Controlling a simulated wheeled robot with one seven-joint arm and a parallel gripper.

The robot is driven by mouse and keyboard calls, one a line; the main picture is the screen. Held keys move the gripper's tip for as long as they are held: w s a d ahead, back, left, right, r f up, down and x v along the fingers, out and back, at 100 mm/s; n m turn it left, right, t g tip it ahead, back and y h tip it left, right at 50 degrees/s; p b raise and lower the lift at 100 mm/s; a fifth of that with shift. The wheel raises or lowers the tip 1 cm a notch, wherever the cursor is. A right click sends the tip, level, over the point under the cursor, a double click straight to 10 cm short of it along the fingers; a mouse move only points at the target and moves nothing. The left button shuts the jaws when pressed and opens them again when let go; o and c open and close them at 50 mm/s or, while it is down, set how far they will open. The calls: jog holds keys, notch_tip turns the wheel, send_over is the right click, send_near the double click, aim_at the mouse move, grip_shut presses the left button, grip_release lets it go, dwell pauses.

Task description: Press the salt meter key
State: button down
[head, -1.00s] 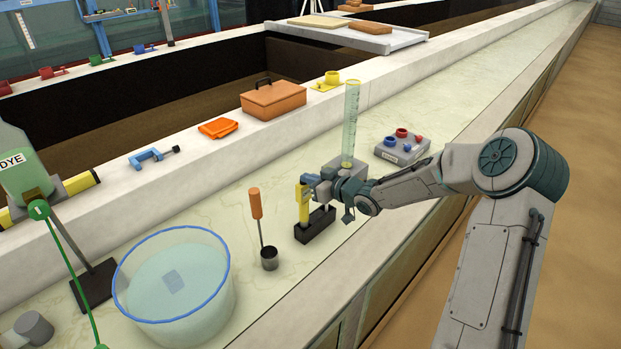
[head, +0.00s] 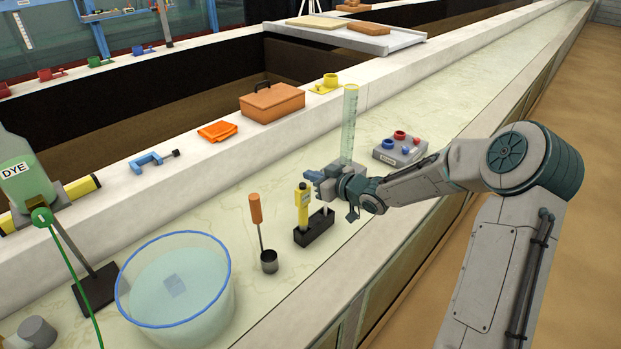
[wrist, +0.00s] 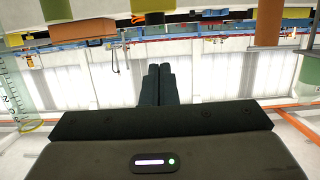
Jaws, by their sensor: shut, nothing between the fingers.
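The salt meter (head: 302,207) is a yellow pen-like body with a dark top, upright in a black stand (head: 314,229) on the pale bench. My gripper (head: 309,175) is just right of the meter's top and a little above it, with a small gap showing between them. In the wrist view the two dark fingers (wrist: 160,84) lie together, shut and empty. A yellow shape (wrist: 147,6) shows at the top of the wrist view; I cannot tell for sure that it is the meter. The key itself is too small to make out.
An orange-handled ladle (head: 255,210) and a blue-rimmed water tub (head: 175,290) stand left of the meter. A tall measuring cylinder (head: 349,122) stands close behind my gripper. A grey box with coloured knobs (head: 400,150) lies further back right.

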jog(key=v, duration=0.8)
jog(key=shift+s, duration=0.15)
jog(key=shift+d, duration=0.15)
jog(key=s+d+r+m+g+h, duration=0.35)
jog(key=s+d+m+h, duration=0.25)
jog(key=s+d+h, duration=0.5)
jog(key=s+a+r+m+g, duration=0.1)
jog(key=s+a, duration=0.1)
jog(key=s, duration=0.8)
jog(key=s+a+r+m+g, duration=0.1)
jog(key=s+a+m+g, duration=0.1)
jog(key=s, duration=0.9)
jog(key=shift+a, duration=0.3)
